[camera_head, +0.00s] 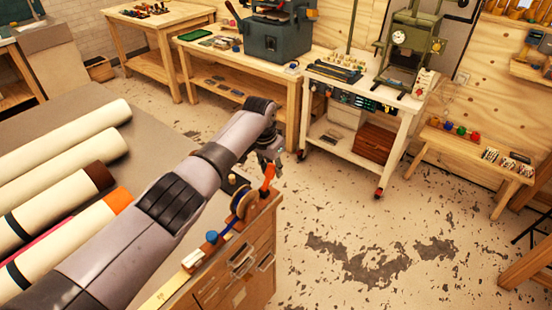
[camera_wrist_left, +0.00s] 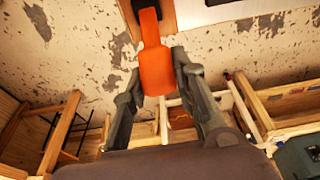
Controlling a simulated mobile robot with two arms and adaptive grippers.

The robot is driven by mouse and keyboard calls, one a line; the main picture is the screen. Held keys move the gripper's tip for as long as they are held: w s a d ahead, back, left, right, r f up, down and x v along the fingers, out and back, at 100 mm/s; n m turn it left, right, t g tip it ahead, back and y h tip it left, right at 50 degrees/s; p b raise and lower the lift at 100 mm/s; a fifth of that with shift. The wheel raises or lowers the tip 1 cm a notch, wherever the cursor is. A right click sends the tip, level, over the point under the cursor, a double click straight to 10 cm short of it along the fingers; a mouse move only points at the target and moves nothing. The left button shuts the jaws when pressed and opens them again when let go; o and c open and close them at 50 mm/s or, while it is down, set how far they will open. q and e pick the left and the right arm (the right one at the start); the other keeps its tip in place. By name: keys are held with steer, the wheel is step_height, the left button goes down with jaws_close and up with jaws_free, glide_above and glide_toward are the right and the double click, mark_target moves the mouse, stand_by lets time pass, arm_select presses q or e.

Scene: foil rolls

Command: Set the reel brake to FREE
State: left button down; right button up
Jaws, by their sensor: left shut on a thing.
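The reel brake shows as an orange lever (camera_head: 267,178) beside a reel (camera_head: 244,204) on the corner of the wooden cabinet. My left gripper (camera_head: 271,157) reaches over from the left and is shut on the upper end of the lever. In the left wrist view the orange lever (camera_wrist_left: 154,60) lies between the two fingers of my left gripper (camera_wrist_left: 157,78). I cannot read any FREE marking or the lever's exact setting. My right gripper is in neither view.
Several large rolls (camera_head: 60,185) lie on the grey table (camera_head: 85,100) at the left. A blue knob (camera_head: 212,237) sits on the cabinet (camera_head: 235,275) near the reel. A white cart (camera_head: 365,110) stands behind. The floor (camera_head: 370,225) to the right is clear.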

mark_target(268, 175)
arm_select(q)
steer(key=shift+f, duration=0.1)
steer(key=c, duration=1.7)
jaws_free()
steer(key=o, duration=0.4)
steer(key=shift+d, duration=0.1)
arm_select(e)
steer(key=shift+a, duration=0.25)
arm_select(q)
steer(key=v, duration=1.2)
steer(key=shift+w, duration=0.1)
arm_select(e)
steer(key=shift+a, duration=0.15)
